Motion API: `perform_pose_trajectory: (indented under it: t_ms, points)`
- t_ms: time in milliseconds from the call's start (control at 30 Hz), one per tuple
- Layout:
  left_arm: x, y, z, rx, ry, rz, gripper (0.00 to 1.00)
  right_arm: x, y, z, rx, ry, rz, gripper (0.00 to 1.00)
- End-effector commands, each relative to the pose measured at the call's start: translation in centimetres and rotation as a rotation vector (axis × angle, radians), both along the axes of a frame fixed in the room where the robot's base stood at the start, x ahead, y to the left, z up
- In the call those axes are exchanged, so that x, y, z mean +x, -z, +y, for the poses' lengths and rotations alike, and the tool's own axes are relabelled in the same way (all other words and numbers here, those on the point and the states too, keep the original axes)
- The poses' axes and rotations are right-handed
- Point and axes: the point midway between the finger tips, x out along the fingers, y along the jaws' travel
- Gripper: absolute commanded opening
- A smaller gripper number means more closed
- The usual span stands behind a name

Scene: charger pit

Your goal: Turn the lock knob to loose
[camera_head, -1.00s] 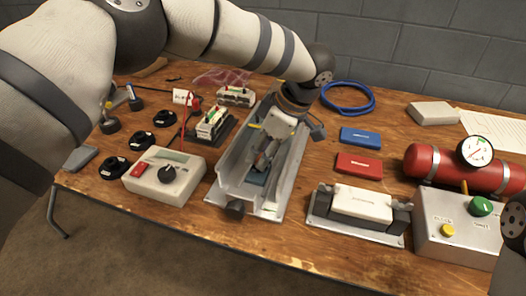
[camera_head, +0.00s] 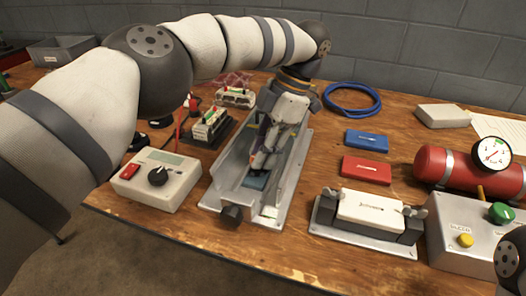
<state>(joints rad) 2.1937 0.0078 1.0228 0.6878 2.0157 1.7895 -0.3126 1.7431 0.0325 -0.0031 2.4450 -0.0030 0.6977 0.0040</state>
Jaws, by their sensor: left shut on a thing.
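A black knob (camera_head: 231,216) sticks out of the front end of a grey metal channel (camera_head: 220,194); I take it for the lock knob, though no label on it is readable. My left gripper (camera_head: 259,164) reaches down into the channel from its far end, behind the knob and apart from it. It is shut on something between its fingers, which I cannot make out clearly. A blue-grey block (camera_head: 257,181) lies on the channel floor just below the fingertips. My right gripper is not in view; only a dark part of that arm shows at the lower right edge.
Left of the channel stands a white meter box (camera_head: 150,186) with a dial. To the right are a clamp fixture with a white block (camera_head: 369,208), blue (camera_head: 367,140) and red (camera_head: 367,169) blocks, a red cylinder (camera_head: 436,168) and a control box (camera_head: 442,215). The front table strip is clear.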

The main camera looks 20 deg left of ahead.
Motion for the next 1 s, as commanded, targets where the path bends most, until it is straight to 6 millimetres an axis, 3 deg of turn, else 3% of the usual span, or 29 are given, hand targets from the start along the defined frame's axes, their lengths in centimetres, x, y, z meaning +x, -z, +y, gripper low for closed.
perform_pose_trajectory:
  t_ms: [700, 733, 800, 1000]
  points:
    - [-0.03, 0.24, -0.05, -0.002, -0.062, 0.004, 0.0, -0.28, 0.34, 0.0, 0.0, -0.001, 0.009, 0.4]
    - [-0.04, 0.23, -0.05, -0.002, -0.062, 0.004, 0.33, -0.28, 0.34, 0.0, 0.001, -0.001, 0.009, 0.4]
    - [-0.03, 0.21, -0.05, -0.001, -0.062, 0.003, 0.47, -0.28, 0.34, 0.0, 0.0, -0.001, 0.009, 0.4]
    - [0.01, 0.11, -0.02, -0.001, -0.063, 0.002, 0.47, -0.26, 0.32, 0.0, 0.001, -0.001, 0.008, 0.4]
